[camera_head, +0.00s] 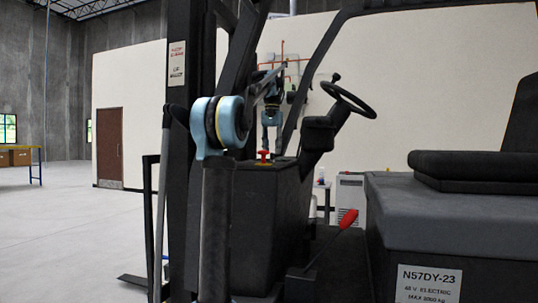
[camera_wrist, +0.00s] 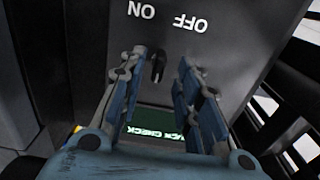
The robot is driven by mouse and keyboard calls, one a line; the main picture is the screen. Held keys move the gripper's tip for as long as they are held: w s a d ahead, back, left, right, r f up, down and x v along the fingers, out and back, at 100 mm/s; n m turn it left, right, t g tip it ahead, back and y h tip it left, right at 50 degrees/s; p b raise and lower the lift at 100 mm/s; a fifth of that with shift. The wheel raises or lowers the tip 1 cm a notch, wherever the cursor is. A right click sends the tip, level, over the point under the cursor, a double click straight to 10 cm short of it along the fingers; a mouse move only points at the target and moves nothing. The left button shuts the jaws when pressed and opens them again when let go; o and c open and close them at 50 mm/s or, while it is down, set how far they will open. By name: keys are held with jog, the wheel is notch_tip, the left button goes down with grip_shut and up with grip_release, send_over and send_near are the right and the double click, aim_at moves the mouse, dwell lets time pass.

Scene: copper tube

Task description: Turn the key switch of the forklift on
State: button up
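The key switch (camera_wrist: 158,66) is a small dark key on the black forklift panel (camera_wrist: 232,50). White "ON" (camera_wrist: 141,9) and "OFF" (camera_wrist: 190,22) labels appear upside down beyond it. My gripper (camera_wrist: 166,68) is open, with one blue-grey finger on each side of the key and a visible gap on both sides. I cannot tell which label the key is turned to. In the head view my gripper (camera_head: 271,146) points down over the dark console of the forklift (camera_head: 265,205); the key is not discernible there.
A red knob (camera_head: 263,155) stands on the console top by my gripper. The steering wheel (camera_head: 349,100) and its column are to the right. A red-handled lever (camera_head: 348,219) and the seat (camera_head: 470,165) are further right. A green display (camera_wrist: 150,128) lies below the key.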

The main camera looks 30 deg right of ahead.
jog(key=shift+f, duration=0.85)
